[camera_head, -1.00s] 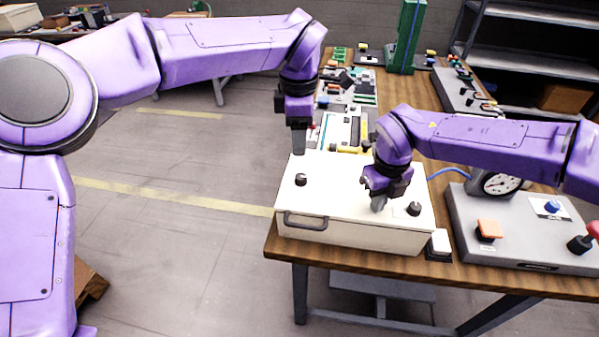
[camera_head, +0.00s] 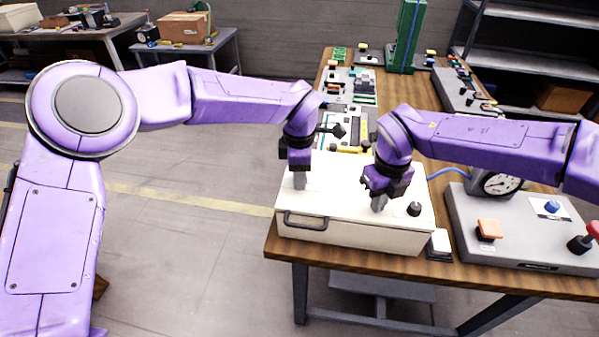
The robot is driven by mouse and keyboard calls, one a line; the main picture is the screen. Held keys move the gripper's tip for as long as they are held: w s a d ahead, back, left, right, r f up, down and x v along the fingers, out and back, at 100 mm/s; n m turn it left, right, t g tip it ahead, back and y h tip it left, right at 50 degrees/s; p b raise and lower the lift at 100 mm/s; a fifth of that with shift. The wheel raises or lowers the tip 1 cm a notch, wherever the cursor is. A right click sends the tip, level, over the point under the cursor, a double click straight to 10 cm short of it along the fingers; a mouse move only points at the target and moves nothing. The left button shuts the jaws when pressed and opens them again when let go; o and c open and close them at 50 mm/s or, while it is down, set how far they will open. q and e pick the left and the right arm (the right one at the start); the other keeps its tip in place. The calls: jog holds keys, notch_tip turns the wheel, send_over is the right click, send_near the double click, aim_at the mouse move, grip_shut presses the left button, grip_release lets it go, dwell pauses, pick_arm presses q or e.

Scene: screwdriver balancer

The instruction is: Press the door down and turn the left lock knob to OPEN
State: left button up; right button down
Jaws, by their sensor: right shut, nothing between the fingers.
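The cream box (camera_head: 345,236) stands at the front left of the wooden table, with its flat top door (camera_head: 340,203) lying closed or nearly so. My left gripper (camera_head: 299,181) points down over the left part of the door, where the left lock knob is; the gripper hides that knob. Whether its fingers are around the knob or above it cannot be told. My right gripper (camera_head: 379,203) is shut and empty, its fingertips down at the door's right half, seemingly touching it. The dark right knob (camera_head: 414,209) stands just right of it.
A dark handle (camera_head: 306,222) is on the box's front edge. A white switch block (camera_head: 438,244) sits right of the box. A grey panel (camera_head: 520,232) with a gauge (camera_head: 501,184) and buttons fills the table's right. Parts and a green tower (camera_head: 405,38) stand behind.

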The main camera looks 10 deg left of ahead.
pick_arm(q)
jog(key=c, duration=0.6)
jog(key=shift+c, duration=0.2)
jog(key=shift+n, duration=0.3)
pick_arm(e)
jog(key=shift+f, duration=0.1)
pick_arm(q)
jog(key=n, duration=0.3)
jog(key=shift+n, duration=0.4)
jog(key=n, duration=0.4)
jog(key=shift+s+d+n+y, duration=0.1)
jog(key=shift+n+y, duration=0.2)
jog(key=n, duration=0.4)
jog(key=shift+d+g, duration=0.1)
jog(key=shift+g, duration=0.2)
jog(key=shift+f+n, duration=0.1)
jog(key=shift+n, duration=2.4)
